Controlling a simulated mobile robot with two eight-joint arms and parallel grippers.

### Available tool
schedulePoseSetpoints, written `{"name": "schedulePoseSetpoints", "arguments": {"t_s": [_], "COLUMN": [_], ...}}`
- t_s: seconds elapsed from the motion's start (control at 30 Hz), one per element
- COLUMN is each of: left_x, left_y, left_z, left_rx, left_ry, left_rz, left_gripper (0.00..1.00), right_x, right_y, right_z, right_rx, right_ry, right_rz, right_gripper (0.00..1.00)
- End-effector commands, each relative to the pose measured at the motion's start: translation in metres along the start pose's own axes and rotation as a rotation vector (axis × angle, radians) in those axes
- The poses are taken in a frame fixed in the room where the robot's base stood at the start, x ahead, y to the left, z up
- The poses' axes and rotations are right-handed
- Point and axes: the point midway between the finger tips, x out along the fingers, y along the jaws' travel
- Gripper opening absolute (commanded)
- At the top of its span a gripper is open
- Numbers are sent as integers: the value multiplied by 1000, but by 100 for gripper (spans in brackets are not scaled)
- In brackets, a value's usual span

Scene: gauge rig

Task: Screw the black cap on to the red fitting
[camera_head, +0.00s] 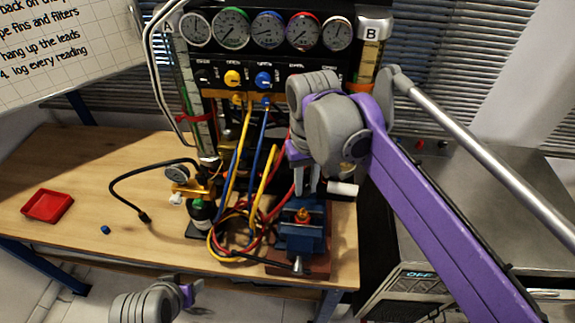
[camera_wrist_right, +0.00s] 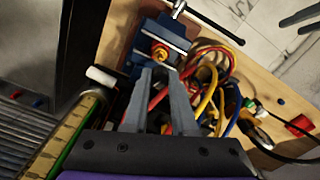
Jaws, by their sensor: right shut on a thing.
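The red fitting (camera_head: 303,214) shows as a small orange-red piece with a brass-coloured top, upright in the blue vise (camera_head: 300,238). It also shows in the right wrist view (camera_wrist_right: 160,52), just beyond my fingertips. My right gripper (camera_head: 307,187) points down above and slightly behind the fitting, apart from it as far as I can see.
Yellow, blue and red hoses (camera_head: 245,225) loop left of the vise. A red tray (camera_head: 47,205) and small blue cap (camera_head: 105,230) sit on the open left bench. The gauge panel (camera_head: 265,50) stands behind.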

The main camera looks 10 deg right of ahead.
Motion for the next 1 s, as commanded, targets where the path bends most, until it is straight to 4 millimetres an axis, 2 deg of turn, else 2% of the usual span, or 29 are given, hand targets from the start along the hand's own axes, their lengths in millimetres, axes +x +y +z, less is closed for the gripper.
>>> {"name": "schedulePoseSetpoints", "arguments": {"t_s": [0.57,0.77,1.0], "left_x": [-1,5,15], "left_y": [0,0,0], "left_z": [-1,6,19], "left_rx": [0,0,0], "left_ry": [1,-6,-18], "left_rz": [0,0,0], "left_gripper": [59,59,59], "right_x": [1,12,33], "right_y": [0,0,0], "right_z": [0,1,1], "right_rx": [8,7,7], "right_ry": [0,-1,-1], "right_rz": [0,0,0], "right_gripper": [0,0,0]}}
